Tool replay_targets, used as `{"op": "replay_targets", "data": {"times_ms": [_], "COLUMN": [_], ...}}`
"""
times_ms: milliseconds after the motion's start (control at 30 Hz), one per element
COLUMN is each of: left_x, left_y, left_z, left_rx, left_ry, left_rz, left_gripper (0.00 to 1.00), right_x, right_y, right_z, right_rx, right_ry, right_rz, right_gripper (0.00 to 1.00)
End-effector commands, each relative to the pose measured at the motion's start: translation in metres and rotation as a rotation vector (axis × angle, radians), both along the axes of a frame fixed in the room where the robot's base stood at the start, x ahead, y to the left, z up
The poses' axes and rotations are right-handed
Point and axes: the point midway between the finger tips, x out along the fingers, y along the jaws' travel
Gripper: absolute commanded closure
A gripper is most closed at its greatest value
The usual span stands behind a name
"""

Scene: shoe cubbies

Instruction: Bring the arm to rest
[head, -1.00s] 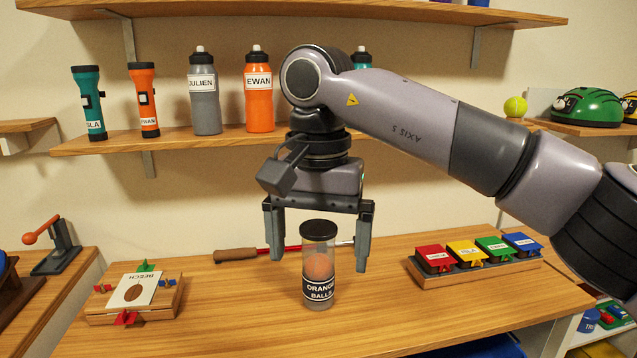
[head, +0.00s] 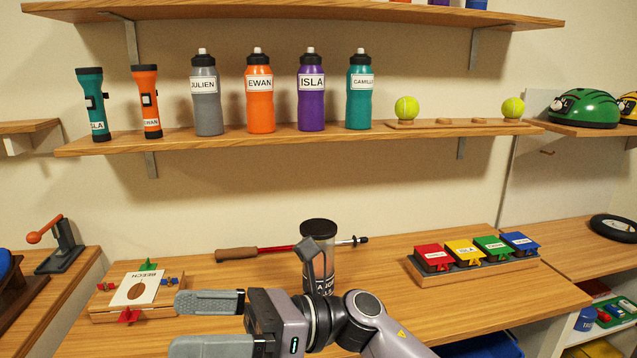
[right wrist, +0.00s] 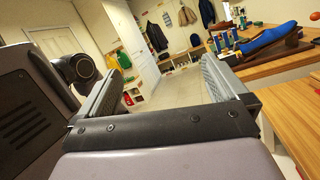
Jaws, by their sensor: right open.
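My right gripper (head: 212,322) shows low in the head view, its fingers pointing left in front of the wooden table. It is open and empty, its two fingers wide apart. It also shows in the right wrist view (right wrist: 165,90), with only open room between the fingers. My right arm comes in from the bottom, partly in front of the clear ball tube (head: 319,235), which stands upright on the table and whose label is partly hidden. My left gripper is not in view.
The table (head: 400,315) holds a flower press (head: 135,290) at left, a red-shafted tool (head: 285,249) behind the tube, and a rack of coloured boxes (head: 475,262) at right. Bottles and torches line the shelf (head: 280,139) above. Free table lies right of the tube.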

Motion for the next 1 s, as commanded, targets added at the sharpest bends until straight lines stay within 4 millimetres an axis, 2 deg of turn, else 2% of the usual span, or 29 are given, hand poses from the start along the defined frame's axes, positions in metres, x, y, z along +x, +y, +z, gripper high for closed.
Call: {"op": "replay_targets", "data": {"times_ms": [33,167,267,400,567,667,767,900,1000], "left_x": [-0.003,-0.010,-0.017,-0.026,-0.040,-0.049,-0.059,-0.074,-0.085], "left_y": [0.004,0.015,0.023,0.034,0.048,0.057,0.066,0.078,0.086], "left_z": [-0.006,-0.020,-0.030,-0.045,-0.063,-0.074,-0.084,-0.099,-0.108], "left_rx": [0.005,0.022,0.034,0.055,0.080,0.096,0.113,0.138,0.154], "left_ry": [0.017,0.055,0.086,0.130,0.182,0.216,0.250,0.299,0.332], "left_rz": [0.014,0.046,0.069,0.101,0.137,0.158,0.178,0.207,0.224], "left_gripper": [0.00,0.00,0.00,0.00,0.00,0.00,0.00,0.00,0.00], "right_x": [0.007,0.030,0.048,0.069,0.078,0.072,0.055,0.015,-0.021], "right_y": [-0.007,-0.031,-0.055,-0.096,-0.148,-0.181,-0.215,-0.260,-0.287], "right_z": [-0.003,-0.014,-0.032,-0.072,-0.135,-0.181,-0.229,-0.294,-0.332], "right_rx": [0.048,0.164,0.254,0.385,0.549,0.662,0.786,0.982,1.129], "right_ry": [0.140,0.487,0.755,1.132,1.551,1.806,2.050,2.370,2.561], "right_rz": [-0.039,-0.130,-0.195,-0.277,-0.364,-0.415,-0.467,-0.543,-0.594], "right_gripper": [0.00,0.00,0.00,0.00,0.00,0.00,0.00,0.00,0.00]}}
